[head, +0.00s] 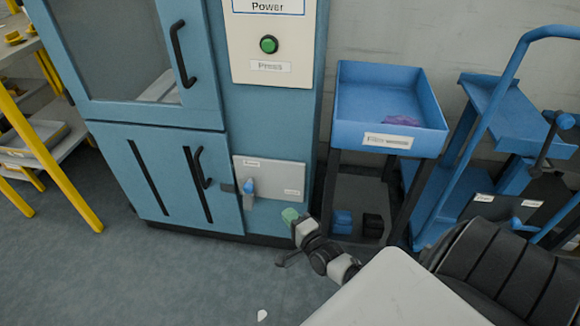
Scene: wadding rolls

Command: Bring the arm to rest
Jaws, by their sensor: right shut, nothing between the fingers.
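My right arm comes in from the bottom right. Its gripper (290,215) shows small, with a green tip, in front of the blue cabinet's lower part. It is shut and I see nothing held in it. From this view I cannot tell how far it is from the cabinet. My left gripper is not in view.
The blue cabinet (268,115) has a green button (268,44), door handles and a lower grey panel (280,178) with a blue-tipped lever (249,188). A blue tray (350,112) on a dark stand holds something purple (402,120). A blue-framed trolley (490,95) stands right. Yellow-framed shelving (50,165) stands left. Floor (150,280) at lower left is mostly clear.

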